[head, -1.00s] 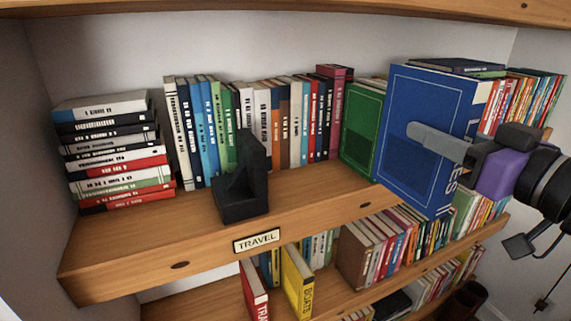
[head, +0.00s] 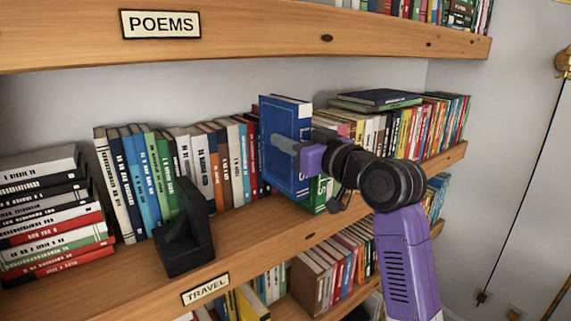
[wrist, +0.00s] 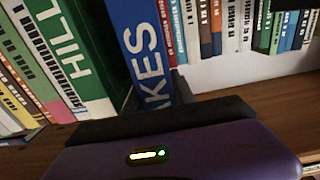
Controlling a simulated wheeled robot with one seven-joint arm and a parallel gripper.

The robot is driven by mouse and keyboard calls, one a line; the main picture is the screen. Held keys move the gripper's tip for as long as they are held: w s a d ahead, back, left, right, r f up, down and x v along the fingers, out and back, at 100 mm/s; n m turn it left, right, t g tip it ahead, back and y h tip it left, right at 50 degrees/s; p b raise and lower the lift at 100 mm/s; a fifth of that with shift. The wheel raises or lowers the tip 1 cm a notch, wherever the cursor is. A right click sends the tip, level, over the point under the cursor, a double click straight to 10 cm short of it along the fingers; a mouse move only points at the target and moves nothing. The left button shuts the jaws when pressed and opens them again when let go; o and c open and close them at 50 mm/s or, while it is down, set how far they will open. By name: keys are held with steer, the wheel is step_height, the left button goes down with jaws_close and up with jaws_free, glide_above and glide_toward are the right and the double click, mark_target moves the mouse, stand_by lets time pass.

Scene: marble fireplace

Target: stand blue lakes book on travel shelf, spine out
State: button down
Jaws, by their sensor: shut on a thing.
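The blue lakes book (head: 285,165) is upright in my gripper (head: 290,146), its blue front cover turned to the left in the head view. One grey finger lies across that cover; the other is hidden behind the book. In the wrist view the book's spine (wrist: 146,50) with white letters "KES" faces my gripper. The travel shelf (head: 240,225) is below the book, with its TRAVEL label (head: 205,289) on the front edge. A green book (head: 318,193) stands close beside the blue one; its spine (wrist: 75,50) reads "HILL". Whether the blue book touches the shelf is unclear.
A black bookend (head: 185,238) stands on the shelf left of the blue book. A row of upright books (head: 190,165) lines the back, and a stack (head: 52,220) lies at left. The upper POEMS shelf (head: 270,35) overhangs. Bare shelf shows between bookend and blue book.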

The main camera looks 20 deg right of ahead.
mark_target(286, 168)
steer(key=shift+w+a+f+p, duration=0.1)
steer(key=shift+w+f+p, duration=0.1)
steer(key=shift+f, duration=0.8)
steer(key=shift+w+a+f+p, duration=0.15)
steer(key=shift+f+p, duration=0.1)
steer(key=shift+f, duration=0.8)
steer(key=shift+w+d+f+p, duration=0.1)
steer(key=shift+w+f+p, duration=0.1)
steer(key=shift+f, duration=0.8)
steer(key=shift+w+a+f+p, duration=0.1)
steer(key=shift+f+p, duration=0.05)
steer(key=shift+p, duration=0.15)
steer(key=shift+f, duration=0.2)
steer(key=shift+f, duration=0.15)
steer(key=c, duration=1)
jaws_free()
steer(key=shift+f, duration=0.1)
steer(key=shift+c, duration=0.2)
steer(key=b+v, duration=0.2)
steer(key=v, duration=1)
steer(key=shift+b, duration=0.3)
